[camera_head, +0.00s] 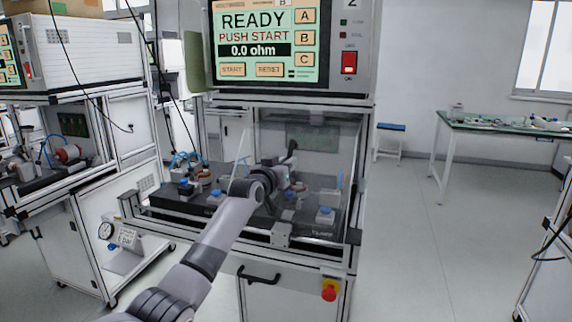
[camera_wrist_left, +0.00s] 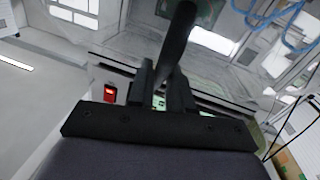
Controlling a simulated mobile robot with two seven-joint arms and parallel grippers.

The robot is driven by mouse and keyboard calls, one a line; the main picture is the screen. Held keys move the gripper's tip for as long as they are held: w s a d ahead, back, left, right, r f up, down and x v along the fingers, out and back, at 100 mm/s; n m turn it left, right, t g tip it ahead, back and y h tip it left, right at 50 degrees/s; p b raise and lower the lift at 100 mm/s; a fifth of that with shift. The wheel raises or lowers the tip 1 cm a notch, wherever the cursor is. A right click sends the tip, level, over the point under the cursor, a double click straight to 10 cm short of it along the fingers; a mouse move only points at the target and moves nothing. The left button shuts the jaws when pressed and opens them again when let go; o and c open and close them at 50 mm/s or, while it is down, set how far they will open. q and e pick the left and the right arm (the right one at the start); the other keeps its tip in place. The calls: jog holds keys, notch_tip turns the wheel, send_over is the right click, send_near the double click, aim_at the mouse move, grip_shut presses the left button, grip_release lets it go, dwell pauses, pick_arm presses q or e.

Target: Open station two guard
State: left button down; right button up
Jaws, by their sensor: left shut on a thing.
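Station two stands in the middle of the head view, with a lit screen (camera_head: 254,42) reading READY, PUSH START, 0.0 ohm. Its clear guard (camera_head: 335,165) is a see-through panel in front of the test bay. My left arm reaches up from the bottom to the guard, and my left gripper (camera_head: 289,161) is at the panel, partly hidden by my wrist. In the left wrist view my left gripper (camera_wrist_left: 162,88) is shut on a dark bar, the guard handle (camera_wrist_left: 178,40). My right gripper is not in view.
Blue-topped fixtures (camera_head: 325,215) sit in the bay behind the guard. A red emergency button (camera_head: 329,290) and black drawer handle (camera_head: 259,277) are below. Another station (camera_head: 75,60) stands at left. A green-topped bench (camera_head: 505,124) is at right, with clear floor (camera_head: 415,240) before it.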

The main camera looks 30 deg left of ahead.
pick_arm(q)
jog(key=shift+d, duration=0.25)
dwell(0.3)
jog(key=c, duration=1.1)
grip_release()
jog(key=shift+w+d, duration=0.1)
jog(key=shift+s, duration=0.2)
jog(key=s, duration=0.6)
jog(key=shift+s+d, duration=0.25)
jog(key=shift+s, duration=0.15)
